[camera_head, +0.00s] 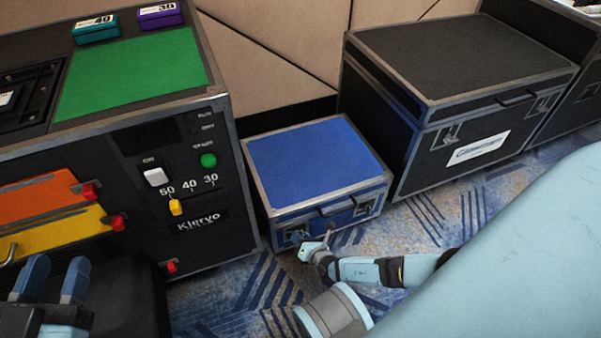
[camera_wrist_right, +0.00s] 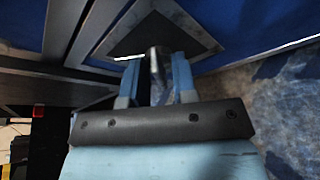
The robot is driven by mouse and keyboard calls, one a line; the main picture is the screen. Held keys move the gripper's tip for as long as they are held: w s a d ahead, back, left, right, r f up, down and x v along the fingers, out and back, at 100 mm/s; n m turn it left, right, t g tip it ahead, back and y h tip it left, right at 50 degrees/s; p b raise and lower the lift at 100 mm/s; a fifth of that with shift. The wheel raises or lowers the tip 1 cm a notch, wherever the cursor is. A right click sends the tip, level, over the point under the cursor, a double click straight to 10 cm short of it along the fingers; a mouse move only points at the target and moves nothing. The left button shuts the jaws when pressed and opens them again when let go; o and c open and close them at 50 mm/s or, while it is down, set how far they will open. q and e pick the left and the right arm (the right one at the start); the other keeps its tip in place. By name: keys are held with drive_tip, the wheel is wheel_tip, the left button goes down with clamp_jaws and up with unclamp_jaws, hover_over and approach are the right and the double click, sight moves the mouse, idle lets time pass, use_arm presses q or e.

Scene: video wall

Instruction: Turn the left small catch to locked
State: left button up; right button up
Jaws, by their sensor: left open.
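The small blue case (camera_head: 315,160) stands on the carpet. Its left small catch (camera_head: 297,236) is on its front, at the lower left, and is partly hidden by my right gripper (camera_head: 316,246). In the right wrist view, the catch's grey metal turning piece (camera_wrist_right: 157,65) stands out from a dark diamond-shaped plate (camera_wrist_right: 160,38). My right gripper (camera_wrist_right: 157,80) has its two blue fingers on either side of this piece, apart, with gaps showing. Whether either finger touches it I cannot tell. My left gripper (camera_head: 50,283) is open and empty at the lower left.
The case's right catch (camera_head: 364,208) and handle (camera_head: 336,208) are on the same front. A black control case (camera_head: 205,130) with switches and red knobs stands close on the left. A larger black case (camera_head: 455,60) stands on the right. Patterned carpet (camera_head: 440,215) is free in front.

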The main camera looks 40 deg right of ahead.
drive_tip(key=shift+c, duration=0.9)
drive_tip(key=m+y, duration=0.1)
drive_tip(key=m, duration=0.1)
drive_tip(key=m+t+y, duration=0.1)
drive_tip(key=m, duration=0.1)
drive_tip(key=shift+f+t, duration=0.1)
drive_tip(key=shift+t, duration=0.2)
drive_tip(key=m+t, duration=0.1)
drive_tip(key=m, duration=0.3)
drive_tip(key=shift+d+f+t+y, duration=0.1)
drive_tip(key=shift+t+y, duration=0.3)
drive_tip(key=shift+m, duration=0.4)
